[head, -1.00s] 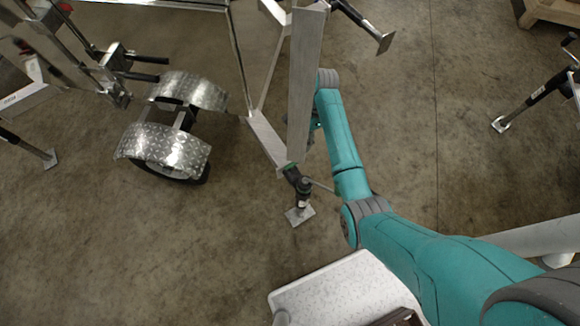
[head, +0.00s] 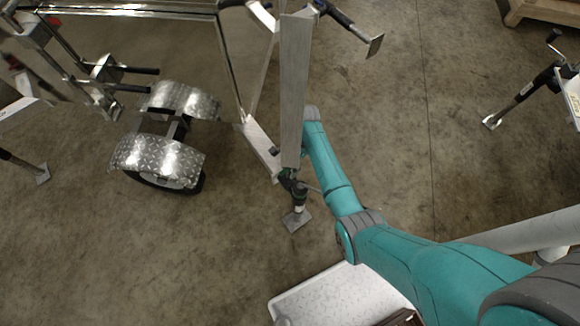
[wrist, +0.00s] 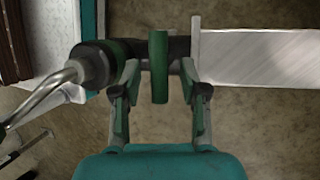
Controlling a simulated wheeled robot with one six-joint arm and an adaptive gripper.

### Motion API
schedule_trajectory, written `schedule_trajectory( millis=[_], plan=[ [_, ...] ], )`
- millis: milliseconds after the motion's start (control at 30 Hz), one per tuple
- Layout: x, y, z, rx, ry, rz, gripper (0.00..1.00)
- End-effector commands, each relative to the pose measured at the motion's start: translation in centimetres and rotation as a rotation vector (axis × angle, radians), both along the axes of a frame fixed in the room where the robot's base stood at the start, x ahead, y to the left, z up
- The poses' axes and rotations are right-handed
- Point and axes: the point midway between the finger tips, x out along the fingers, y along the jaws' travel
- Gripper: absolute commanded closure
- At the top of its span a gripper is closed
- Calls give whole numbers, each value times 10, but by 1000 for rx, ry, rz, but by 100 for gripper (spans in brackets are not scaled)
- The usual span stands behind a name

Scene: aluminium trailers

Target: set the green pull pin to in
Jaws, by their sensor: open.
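In the wrist view a narrow upright green piece, which I take to be the green pull pin (wrist: 158,50), stands across a dark tube beside the jack. My gripper (wrist: 159,72) is open, with one finger on each side of this green piece. Small gaps seem to show on both sides. How far the pin sits in or out, I cannot tell. The jack (wrist: 98,66) has a green and black head and a bent metal crank (wrist: 42,98) at left. In the head view the jack (head: 298,195) stands at the beam's near end; the gripper is mostly hidden there.
An aluminium beam (head: 293,90) rises beside my arm and also runs right in the wrist view (wrist: 265,58). A trailer wheel with tread-plate fenders (head: 160,157) is at left. Another jack stand (head: 525,88) is at right. The concrete floor between is clear.

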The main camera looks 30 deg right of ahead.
Motion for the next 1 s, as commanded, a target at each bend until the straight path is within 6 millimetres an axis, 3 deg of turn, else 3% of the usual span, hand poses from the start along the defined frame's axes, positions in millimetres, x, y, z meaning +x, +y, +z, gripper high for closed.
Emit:
schedule_trajectory(
  millis=[67, 233, 500, 800, 1000],
  plan=[
    [0, 0, 0, 0, 0, 0, 57],
    [0, 0, 0, 0, 0, 0, 99],
    [0, 0, -1, 0, 1, 0, 100],
    [0, 0, -33, 1, 2, 0, 100],
    [0, 0, -40, 0, 0, -1, 100]
  ],
)
